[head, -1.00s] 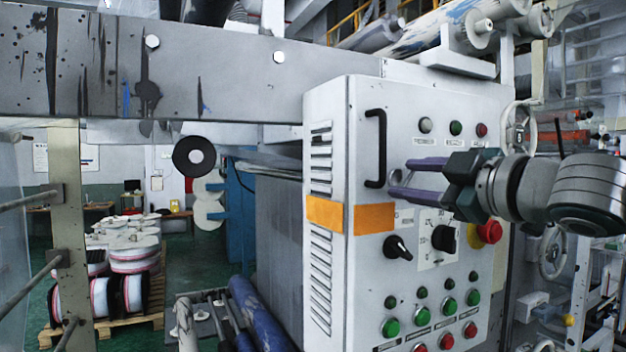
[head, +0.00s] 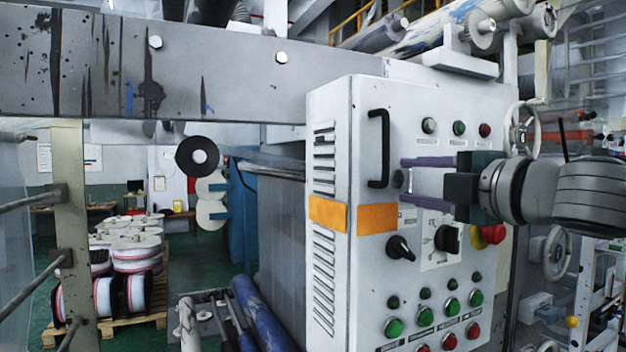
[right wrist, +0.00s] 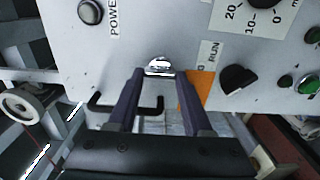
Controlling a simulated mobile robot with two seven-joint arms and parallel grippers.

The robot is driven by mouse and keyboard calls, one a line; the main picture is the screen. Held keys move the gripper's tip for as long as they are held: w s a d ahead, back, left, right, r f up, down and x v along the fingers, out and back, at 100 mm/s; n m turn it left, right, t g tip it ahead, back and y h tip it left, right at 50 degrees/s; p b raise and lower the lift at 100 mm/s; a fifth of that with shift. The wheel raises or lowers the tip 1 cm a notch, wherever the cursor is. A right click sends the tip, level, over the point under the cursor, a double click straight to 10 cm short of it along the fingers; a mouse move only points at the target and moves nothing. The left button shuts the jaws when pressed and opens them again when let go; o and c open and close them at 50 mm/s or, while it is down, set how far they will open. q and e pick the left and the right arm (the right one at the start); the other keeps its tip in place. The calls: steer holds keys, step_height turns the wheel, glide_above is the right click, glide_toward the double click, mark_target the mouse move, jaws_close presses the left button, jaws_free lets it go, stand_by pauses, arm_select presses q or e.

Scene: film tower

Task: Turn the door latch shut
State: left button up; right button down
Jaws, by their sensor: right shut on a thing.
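The door latch (head: 410,180) is a small silvery piece on the front of the white control cabinet (head: 340,95), right of the black door handle (head: 379,150). In the right wrist view the latch (right wrist: 160,64) shows as a shiny knob between my fingertips. My right gripper (head: 404,181) reaches in from the right, with one purple finger above the latch and one below. In the right wrist view my right gripper (right wrist: 159,75) is shut on the latch, which is partly hidden by the fingers. My left gripper is not in view.
A dark rotary switch (head: 399,247), a dial knob (head: 447,238) and a red emergency button (head: 490,234) sit just below my right gripper. Green and red buttons (head: 450,305) fill the lower panel. A grey beam (head: 220,70) runs behind the cabinet at left.

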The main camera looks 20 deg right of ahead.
stand_by(0.3)
steer(key=shift+c, duration=1.6)
jaws_free()
steer(key=shift+s+f, duration=0.1)
steer(key=shift+s, duration=0.15)
steer(key=s, duration=0.9)
steer(key=shift+s+d, duration=0.2)
steer(key=shift+d, duration=0.15)
